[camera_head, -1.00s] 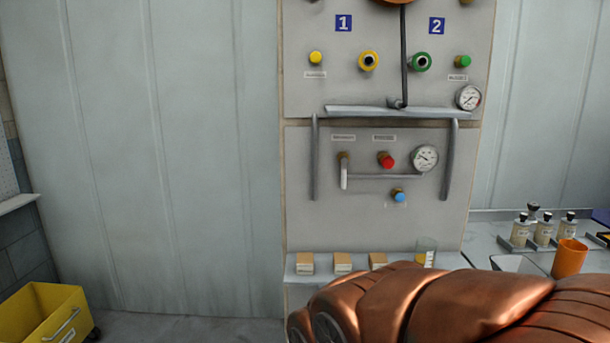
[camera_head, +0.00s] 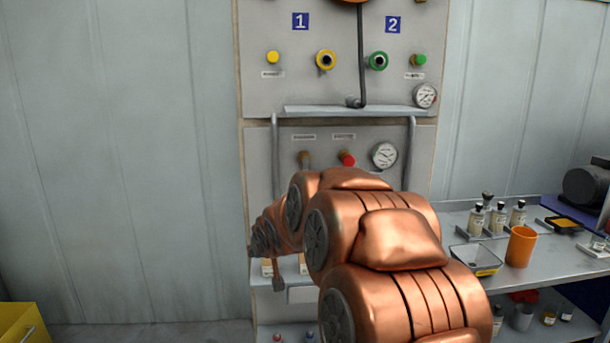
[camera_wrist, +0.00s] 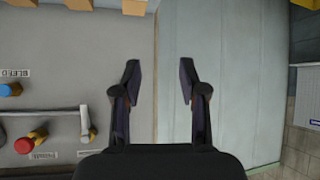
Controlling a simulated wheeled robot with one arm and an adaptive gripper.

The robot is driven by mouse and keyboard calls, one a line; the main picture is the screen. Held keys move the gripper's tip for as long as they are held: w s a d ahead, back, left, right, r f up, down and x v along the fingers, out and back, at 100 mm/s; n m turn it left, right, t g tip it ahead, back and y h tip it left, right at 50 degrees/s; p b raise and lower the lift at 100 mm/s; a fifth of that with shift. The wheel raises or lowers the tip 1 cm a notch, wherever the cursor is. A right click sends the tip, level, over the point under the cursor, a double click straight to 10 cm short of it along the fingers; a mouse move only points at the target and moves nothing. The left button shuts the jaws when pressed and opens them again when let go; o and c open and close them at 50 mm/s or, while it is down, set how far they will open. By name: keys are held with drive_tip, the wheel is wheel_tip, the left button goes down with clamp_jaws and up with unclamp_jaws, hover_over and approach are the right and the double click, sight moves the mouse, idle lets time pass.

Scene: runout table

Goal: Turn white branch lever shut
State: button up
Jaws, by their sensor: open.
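The white branch lever (camera_wrist: 84,119) shows in the wrist view, left of my left finger, hanging from its brass valve (camera_wrist: 91,134). In the head view the brass valve top (camera_head: 304,157) shows, and my arm hides the lever. My gripper (camera_wrist: 160,72) is open and empty, beside the panel's edge and apart from the lever.
A red knob (camera_wrist: 22,145) and a blue knob (camera_wrist: 9,89) sit near the lever. A gauge (camera_head: 384,155) is on the panel. Small boxes (camera_wrist: 134,7) stand on the shelf. An orange cup (camera_head: 521,246) stands on the right bench. Bare wall (camera_wrist: 206,40) lies beside the panel.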

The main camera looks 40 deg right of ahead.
drive_tip(key=w+d+r+m+t+h+p, duration=0.1)
drive_tip(key=w+d+r+t+h, duration=0.3)
drive_tip(key=d, duration=0.8)
drive_tip(key=w+d+r+t, duration=0.1)
drive_tip(key=d+r+t, duration=0.2)
drive_tip(key=d+r, duration=0.55)
drive_tip(key=shift+w+d+f+p, duration=0.35)
drive_tip(key=shift+w+d+p, duration=0.2)
drive_tip(key=shift+w+d, duration=0.55)
drive_tip(key=shift+w+d+f+p, duration=0.5)
drive_tip(key=shift+w+d, duration=0.35)
drive_tip(key=shift+w, duration=0.4)
drive_tip(key=shift+w+d+f+p, duration=0.25)
drive_tip(key=shift+w+d+p, duration=0.35)
drive_tip(key=shift+w+d, duration=0.5)
drive_tip(key=shift+a, duration=0.1)
clamp_jaws()
